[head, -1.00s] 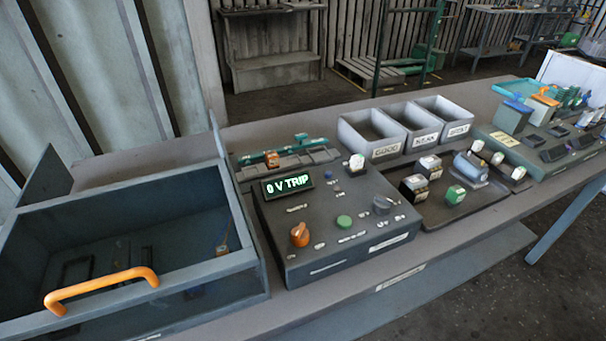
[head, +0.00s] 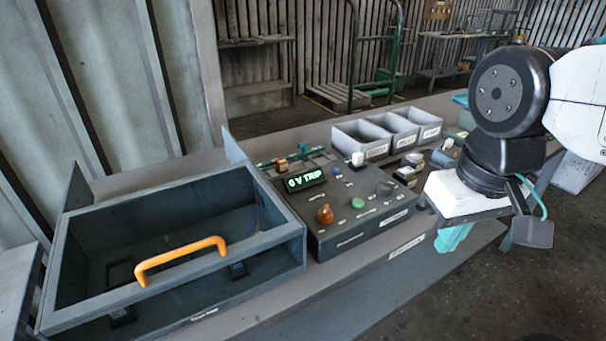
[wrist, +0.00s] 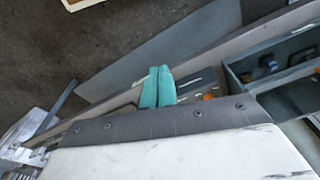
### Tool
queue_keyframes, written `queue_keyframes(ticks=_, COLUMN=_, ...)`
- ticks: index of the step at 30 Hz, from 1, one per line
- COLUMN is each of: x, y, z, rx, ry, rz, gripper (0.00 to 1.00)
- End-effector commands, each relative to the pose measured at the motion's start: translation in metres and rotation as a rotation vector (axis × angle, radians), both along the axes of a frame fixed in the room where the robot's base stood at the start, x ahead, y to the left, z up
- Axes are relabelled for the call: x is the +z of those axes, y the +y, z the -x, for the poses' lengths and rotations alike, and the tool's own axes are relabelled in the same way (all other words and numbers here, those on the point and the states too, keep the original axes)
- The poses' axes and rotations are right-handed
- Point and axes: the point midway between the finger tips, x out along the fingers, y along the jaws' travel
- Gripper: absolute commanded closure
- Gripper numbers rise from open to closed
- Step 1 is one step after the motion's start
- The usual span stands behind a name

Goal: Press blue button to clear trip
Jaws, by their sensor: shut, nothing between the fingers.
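The control box (head: 345,240) stands on the bench, with a lit display (head: 305,179) reading "0 V TRIP" in green. A small bluish button (head: 336,171) sits just right of the display; it is too small to see in detail. The box also bears an orange knob (head: 325,214), a green button (head: 358,203) and a grey dial (head: 384,188). My gripper (head: 453,238) has teal fingers, shut and empty, pointing down in front of the bench, right of the box and apart from it. Its fingers also show in the wrist view (wrist: 158,88).
Light grey trays (head: 375,151) stand behind and to the right. Small blocks (head: 405,173) lie right of the box, partly near my arm. The floor in front is clear.

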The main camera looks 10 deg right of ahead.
Motion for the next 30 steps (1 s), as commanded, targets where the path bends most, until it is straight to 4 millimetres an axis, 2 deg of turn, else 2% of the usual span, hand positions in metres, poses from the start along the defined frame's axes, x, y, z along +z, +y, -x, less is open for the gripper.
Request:
queue_keyframes(ticks=10, x=0.001, y=0.001, z=-0.003, rx=-0.010, ry=-0.002, rz=-0.009, gripper=1.00)
queue_keyframes(ticks=14, x=0.004, y=0.013, z=-0.028, rx=-0.105, ry=-0.022, rz=-0.091, gripper=1.00)
queue_keyframes(ticks=17, x=0.011, y=0.031, z=-0.071, rx=-0.275, ry=-0.048, rz=-0.225, gripper=1.00)
queue_keyframes(ticks=22, x=0.021, y=0.056, z=-0.178, rx=-0.719, ry=-0.079, rz=-0.526, gripper=1.00)
queue_keyframes(ticks=24, x=0.021, y=0.057, z=-0.223, rx=-0.918, ry=-0.081, rz=-0.641, gripper=1.00)
queue_keyframes(ticks=27, x=0.017, y=0.052, z=-0.281, rx=-1.185, ry=-0.074, rz=-0.783, gripper=1.00)
queue_keyframes(ticks=30, x=0.010, y=0.041, z=-0.325, rx=-1.405, ry=-0.066, rz=-0.889, gripper=1.00)
